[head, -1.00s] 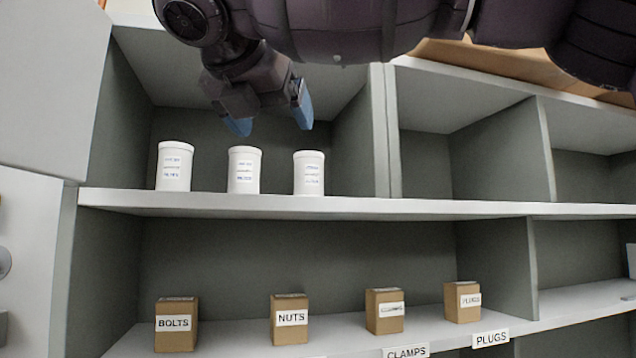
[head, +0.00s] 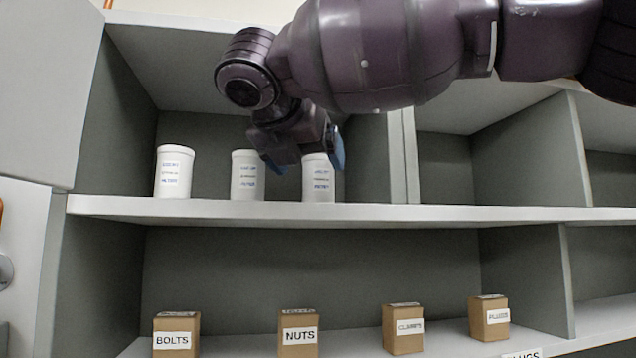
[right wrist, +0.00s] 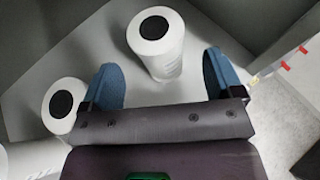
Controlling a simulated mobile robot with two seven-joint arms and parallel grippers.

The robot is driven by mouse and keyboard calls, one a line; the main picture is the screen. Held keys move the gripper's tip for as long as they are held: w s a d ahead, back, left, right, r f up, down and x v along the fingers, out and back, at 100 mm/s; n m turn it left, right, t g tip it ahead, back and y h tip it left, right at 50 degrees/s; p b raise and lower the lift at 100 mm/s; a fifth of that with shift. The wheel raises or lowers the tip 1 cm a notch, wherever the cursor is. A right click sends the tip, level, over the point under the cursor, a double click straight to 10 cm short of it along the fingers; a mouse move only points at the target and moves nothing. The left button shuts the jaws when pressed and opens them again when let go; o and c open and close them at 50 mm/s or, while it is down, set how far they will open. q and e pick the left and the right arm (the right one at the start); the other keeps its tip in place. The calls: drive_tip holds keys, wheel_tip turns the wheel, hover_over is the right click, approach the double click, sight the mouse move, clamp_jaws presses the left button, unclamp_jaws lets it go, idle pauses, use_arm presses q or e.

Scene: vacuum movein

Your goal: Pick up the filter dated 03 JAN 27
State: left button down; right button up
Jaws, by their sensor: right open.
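Three white filter canisters stand upright in a row on the upper shelf: a left one (head: 174,172), a middle one (head: 245,176) and a right one (head: 318,182). Each has small printed lines on its front; I cannot read the dates. My right gripper (head: 305,158) is open and empty, in front of the middle and right canisters' tops. In the right wrist view, the right canister (right wrist: 160,48) with its dark round top stands ahead, between the lines of the two blue fingers (right wrist: 163,78). The middle canister (right wrist: 64,106) is outside the left finger. My left gripper is not in view.
The upper shelf board (head: 440,213) has a divider (head: 398,155) right of the canisters. Below stand small brown boxes labelled BOLTS (head: 176,335), NUTS (head: 298,333), CLAMPS (head: 403,330) and PLUGS (head: 489,318). The shelf right of the divider is empty.

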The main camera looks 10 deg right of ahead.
sight(312, 167)
drive_tip(key=x, duration=0.4)
drive_tip(key=shift+w+d+f, duration=0.15)
drive_tip(key=shift+w+f, duration=0.1)
drive_tip(key=shift+f, duration=0.05)
drive_tip(key=c, duration=1.1)
drive_tip(key=shift+r, duration=0.15)
